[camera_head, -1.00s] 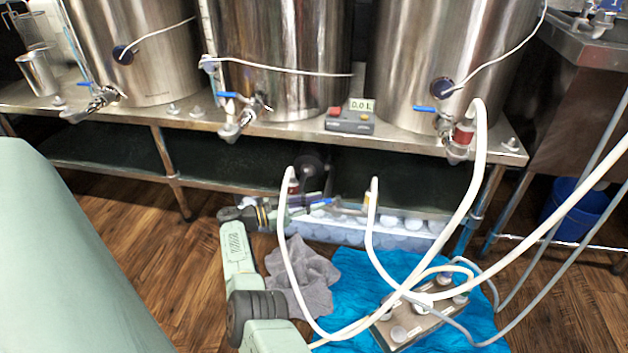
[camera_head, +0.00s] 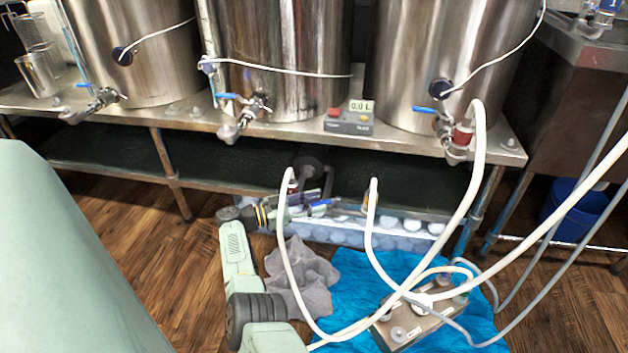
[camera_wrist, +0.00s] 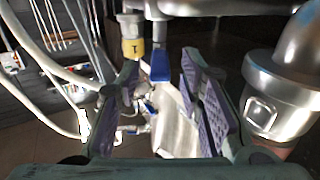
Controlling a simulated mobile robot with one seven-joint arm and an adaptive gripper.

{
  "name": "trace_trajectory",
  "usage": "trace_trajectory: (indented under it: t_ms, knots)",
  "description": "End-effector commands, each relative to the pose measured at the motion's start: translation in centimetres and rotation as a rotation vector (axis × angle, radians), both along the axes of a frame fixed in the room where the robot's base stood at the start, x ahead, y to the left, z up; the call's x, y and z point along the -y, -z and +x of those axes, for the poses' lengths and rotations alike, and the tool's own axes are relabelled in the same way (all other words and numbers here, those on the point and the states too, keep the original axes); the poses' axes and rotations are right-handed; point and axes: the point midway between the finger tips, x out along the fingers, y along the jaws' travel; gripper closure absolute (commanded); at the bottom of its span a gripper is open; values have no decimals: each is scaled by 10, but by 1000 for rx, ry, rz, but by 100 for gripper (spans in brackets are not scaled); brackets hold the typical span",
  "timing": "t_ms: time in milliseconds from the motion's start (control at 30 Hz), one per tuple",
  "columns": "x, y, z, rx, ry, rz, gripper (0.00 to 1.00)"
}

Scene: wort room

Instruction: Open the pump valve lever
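The pump valve's blue lever (camera_wrist: 160,66) hangs below a metal fitting in the wrist view. It also shows under the bench in the head view (camera_head: 320,203). My gripper (camera_wrist: 160,88) is open, with purple-padded fingers on either side of the lever's line. The lever appears between or just beyond the fingertips, with visible gaps; I cannot tell if either finger touches it. In the head view my gripper (camera_head: 308,202) is low under the bench, partly hidden by a white hose. The pump body (camera_head: 311,168) is dark and mostly in shadow.
A yellow-tagged fitting (camera_wrist: 132,46) is close to the left finger, and a large metal pipe elbow (camera_wrist: 283,88) is at right. White hoses (camera_head: 290,250) cross before my arm. Kettle valves with blue levers (camera_head: 232,110) line the bench. A grey cloth (camera_head: 305,278) and blue towel (camera_head: 345,300) lie on the floor.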

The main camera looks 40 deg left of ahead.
Motion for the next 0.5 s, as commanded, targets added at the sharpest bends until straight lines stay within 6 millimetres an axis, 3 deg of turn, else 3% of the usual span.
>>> trace_trajectory:
  t_ms: [167, 500]
  knots:
    - [0, -18, -1, 3, -1, 3, 66]
    - [0, -79, 0, 2, 0, 2, 66]
